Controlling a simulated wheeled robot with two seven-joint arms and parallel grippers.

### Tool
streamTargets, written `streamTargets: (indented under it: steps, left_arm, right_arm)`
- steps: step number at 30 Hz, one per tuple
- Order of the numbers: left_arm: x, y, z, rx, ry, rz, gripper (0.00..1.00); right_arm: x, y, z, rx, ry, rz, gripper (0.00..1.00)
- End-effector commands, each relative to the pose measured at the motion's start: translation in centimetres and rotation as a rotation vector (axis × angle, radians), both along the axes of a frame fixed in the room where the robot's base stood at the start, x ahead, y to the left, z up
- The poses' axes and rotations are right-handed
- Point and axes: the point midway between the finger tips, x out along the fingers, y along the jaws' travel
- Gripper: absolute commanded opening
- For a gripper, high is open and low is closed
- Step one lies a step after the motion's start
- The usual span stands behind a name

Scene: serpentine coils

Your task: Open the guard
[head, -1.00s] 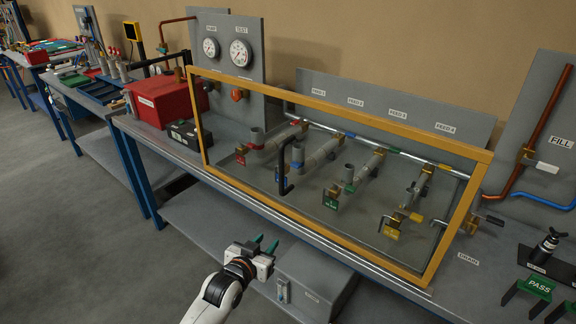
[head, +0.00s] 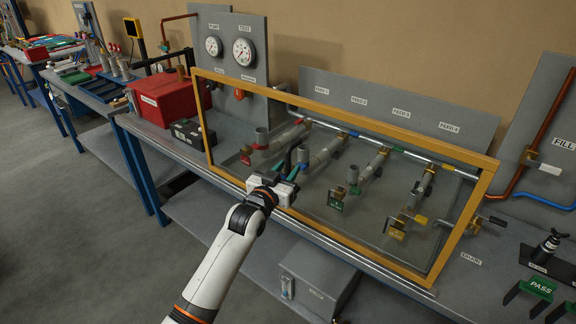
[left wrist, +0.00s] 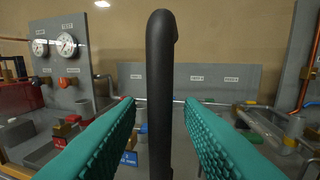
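The guard (head: 340,114) is a clear panel in a yellow frame, standing closed across the front of the feed pipes on the bench. Its black upright handle (left wrist: 160,90) fills the middle of the left wrist view; in the head view my gripper mostly hides it. My left gripper (head: 288,173) is at the handle, in front of the panel. Its green fingers are open, one on each side of the handle, with visible gaps to both. In the left wrist view the handle stands between the fingers (left wrist: 160,125). My right gripper is not in view.
Behind the guard are feed pipes with coloured tags and a gauge board (head: 230,50). A red box (head: 168,98) and a dark case (head: 190,132) stand left of it. The drain valve and green PASS stand (head: 540,288) are at right. A grey box (head: 315,282) sits on the lower shelf.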

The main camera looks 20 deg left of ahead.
Motion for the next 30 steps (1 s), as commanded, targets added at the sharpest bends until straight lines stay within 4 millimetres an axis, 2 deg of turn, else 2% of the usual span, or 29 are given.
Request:
streamTargets:
  steps: [4, 13, 19, 30]
  left_arm:
    - [0.96, -0.16, 0.06, 0.0, -0.001, 0.0, 0.34]
    - [1.09, -0.18, 0.0, 0.0, -0.001, 0.0, 0.34]
    - [1.08, -0.17, -0.01, 0.0, 0.0, 0.0, 0.01]
    - [1.2, 0.25, -0.08, 0.002, 0.0, 0.001, 0.0]
  right_arm:
    - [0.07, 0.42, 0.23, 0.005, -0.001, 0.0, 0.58]
    - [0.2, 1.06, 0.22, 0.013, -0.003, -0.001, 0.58]
    - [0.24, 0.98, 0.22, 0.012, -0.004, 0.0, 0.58]
    - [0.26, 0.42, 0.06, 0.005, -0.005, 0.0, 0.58]
